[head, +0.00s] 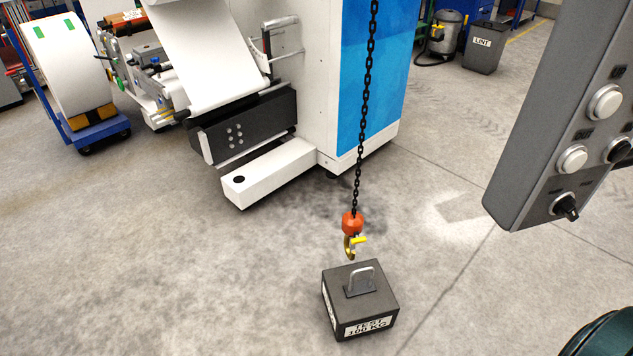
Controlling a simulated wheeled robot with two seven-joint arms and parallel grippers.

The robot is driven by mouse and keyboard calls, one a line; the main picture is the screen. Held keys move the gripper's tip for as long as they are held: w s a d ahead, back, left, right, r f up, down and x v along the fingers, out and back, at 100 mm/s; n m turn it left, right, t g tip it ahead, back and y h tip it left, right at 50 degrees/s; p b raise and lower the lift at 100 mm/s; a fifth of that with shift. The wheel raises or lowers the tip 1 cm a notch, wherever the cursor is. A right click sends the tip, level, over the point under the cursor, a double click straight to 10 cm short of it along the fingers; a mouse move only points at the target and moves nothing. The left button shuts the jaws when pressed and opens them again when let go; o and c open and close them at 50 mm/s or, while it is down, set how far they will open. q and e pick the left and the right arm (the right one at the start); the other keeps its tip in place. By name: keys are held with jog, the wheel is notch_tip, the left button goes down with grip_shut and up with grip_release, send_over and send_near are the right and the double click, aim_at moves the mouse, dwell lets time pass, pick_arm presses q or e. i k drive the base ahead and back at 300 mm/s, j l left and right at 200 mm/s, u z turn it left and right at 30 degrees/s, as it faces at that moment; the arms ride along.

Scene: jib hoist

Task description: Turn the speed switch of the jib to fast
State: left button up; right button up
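The jib's grey control pendant (548,130) hangs tilted at the right edge in the head view, partly cut off by the frame. A black rotary switch (567,208) sits near its lower end, with small labels on either side above it that are too small to read. Its pointer setting cannot be made out clearly. White push buttons (573,159) and a black knob (619,150) sit higher on the pendant. Neither my left nor my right gripper is in view.
A black chain (366,90) carries an orange block and yellow hook (350,246) just above a dark 100 kg test weight (345,310) on the floor. A white and blue machine (370,75) stands behind. A lint bin (485,48) stands far back. Floor around the weight is clear.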

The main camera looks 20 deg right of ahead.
aim_at(564, 207)
jog(key=z, duration=1.7)
jog(key=k+l, duration=0.25)
jog(key=k, duration=0.2)
jog(key=z, duration=0.05)
